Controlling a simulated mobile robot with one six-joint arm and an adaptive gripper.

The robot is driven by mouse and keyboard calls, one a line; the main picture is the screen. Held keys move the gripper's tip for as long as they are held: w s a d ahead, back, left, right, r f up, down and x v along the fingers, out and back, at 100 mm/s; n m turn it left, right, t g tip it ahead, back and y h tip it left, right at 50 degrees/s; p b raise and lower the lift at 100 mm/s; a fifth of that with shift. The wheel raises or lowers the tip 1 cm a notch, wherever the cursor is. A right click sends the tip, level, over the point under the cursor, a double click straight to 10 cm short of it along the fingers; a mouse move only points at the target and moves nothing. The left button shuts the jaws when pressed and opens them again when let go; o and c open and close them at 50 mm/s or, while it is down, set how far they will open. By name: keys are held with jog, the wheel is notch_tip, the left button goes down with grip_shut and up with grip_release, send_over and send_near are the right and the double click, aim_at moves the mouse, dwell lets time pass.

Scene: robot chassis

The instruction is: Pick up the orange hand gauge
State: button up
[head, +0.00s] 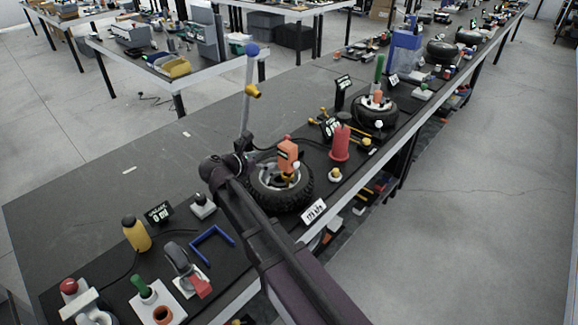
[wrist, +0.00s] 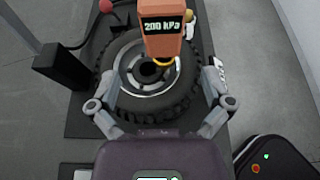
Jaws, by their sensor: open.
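The orange hand gauge (head: 288,156) stands upright over a black tyre (head: 279,201) with a light wheel hub. In the wrist view the gauge (wrist: 164,35) shows a "200 kPa" display, with its top cut off by the frame edge. A yellow ring lies at its lower end, above the hub. My gripper (wrist: 160,86) is open and empty, its fingers spread over the tyre. The gauge body is just beyond the fingertips, not between them. In the head view my arm reaches the left side of the tyre, and the fingers are partly hidden there.
A red cylinder (head: 340,143) stands right of the tyre, and a white "kPa" label (head: 314,211) sits in front. A grey lever with a blue knob (head: 252,50) rises behind. A yellow bottle (head: 136,234) and blue bracket (head: 211,243) are at left.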

aim_at(283, 156)
jog(key=b+x, duration=0.2)
jog(key=x, duration=0.4)
jog(key=shift+f, duration=0.15)
jog(key=shift+w+d+f, duration=0.1)
jog(key=shift+w+d, duration=0.2)
jog(key=shift+w, duration=0.05)
jog(key=shift+b+x, duration=1.1)
jog(key=shift+x, duration=1.45)
jog(key=shift+d, duration=0.15)
jog(key=c, duration=1.1)
